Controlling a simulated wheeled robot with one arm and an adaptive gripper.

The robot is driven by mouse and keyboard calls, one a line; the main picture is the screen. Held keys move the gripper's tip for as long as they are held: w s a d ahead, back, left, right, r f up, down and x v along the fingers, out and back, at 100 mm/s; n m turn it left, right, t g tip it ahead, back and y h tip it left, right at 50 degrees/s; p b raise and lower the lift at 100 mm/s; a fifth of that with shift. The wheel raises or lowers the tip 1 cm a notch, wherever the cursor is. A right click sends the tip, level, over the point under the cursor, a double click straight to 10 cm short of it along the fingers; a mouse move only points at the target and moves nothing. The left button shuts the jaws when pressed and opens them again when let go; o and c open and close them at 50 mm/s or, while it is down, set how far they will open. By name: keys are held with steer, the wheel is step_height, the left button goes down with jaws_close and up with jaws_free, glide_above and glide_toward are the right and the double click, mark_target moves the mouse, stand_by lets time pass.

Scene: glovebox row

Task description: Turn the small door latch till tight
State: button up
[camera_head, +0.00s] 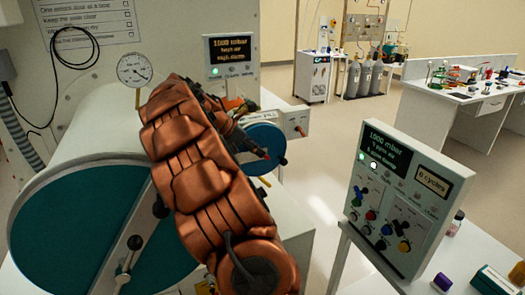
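The small round blue door (266,136) is right of centre, partly hidden behind my copper-coloured arm. A small dark knob (283,161) shows at its lower right edge; I cannot tell whether it is part of the latch. My gripper (262,153) is in front of the door's left side, at the far end of my arm. It is small and mostly seen from behind, so its finger opening and any contact with the latch cannot be made out.
A large teal door (60,235) with a lever handle (130,255) is at the lower left. A control panel (400,200) with knobs and displays stands to the right. A round gauge (134,69) is above the large chamber. Open floor (325,135) lies between the chambers and a back bench (475,130).

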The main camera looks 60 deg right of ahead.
mark_target(269, 158)
steer(key=shift+p+x, duration=0.4)
steer(key=shift+x, duration=1.25)
steer(key=shift+c, duration=0.4)
jaws_close()
